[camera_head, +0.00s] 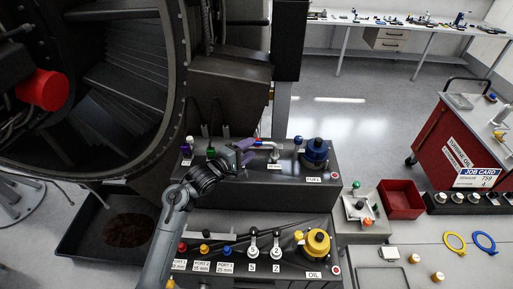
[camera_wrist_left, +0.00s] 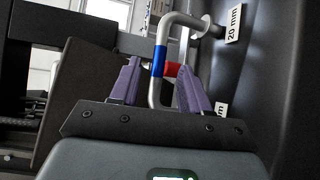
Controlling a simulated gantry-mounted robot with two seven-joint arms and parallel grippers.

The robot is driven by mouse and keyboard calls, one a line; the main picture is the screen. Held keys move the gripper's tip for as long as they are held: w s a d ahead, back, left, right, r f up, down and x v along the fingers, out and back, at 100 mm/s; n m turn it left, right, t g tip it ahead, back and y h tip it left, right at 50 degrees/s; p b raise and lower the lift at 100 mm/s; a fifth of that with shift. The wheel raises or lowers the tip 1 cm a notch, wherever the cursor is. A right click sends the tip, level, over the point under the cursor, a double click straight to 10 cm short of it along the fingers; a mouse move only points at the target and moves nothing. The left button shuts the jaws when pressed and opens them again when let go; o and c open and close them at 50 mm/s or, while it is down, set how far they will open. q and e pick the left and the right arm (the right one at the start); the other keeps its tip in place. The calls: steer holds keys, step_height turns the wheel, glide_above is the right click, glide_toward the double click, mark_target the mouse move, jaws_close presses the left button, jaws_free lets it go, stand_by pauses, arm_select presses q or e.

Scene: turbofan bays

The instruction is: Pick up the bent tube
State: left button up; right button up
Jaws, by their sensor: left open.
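The bent tube (camera_wrist_left: 183,20) is a silver-grey pipe with a blue band and a red band. In the left wrist view it rises between my left gripper's two purple fingers, and its upper part bends toward a dark panel marked 20 mm. In the head view the bent tube (camera_head: 274,150) sits at the upper dark fuel panel. My left gripper (camera_head: 248,151) is at its left end with the fingers spread. In the left wrist view my left gripper (camera_wrist_left: 158,68) is open, one finger on each side of the tube. Whether a finger touches it cannot be told. My right gripper is not in view.
A blue-topped fuel cap (camera_head: 316,150) stands right of the tube. The oil panel (camera_head: 330,279) with a yellow cap (camera_head: 317,242) and several coloured plugs lies in front. The large engine ring (camera_head: 178,80) rises at left. A red bin (camera_head: 401,199) stands right.

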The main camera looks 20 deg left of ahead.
mark_target(257, 143)
arm_select(q)
steer(key=shift+p+x, duration=0.45)
steer(key=shift+x, duration=2.05)
steer(key=shift+a, duration=0.1)
jaws_close()
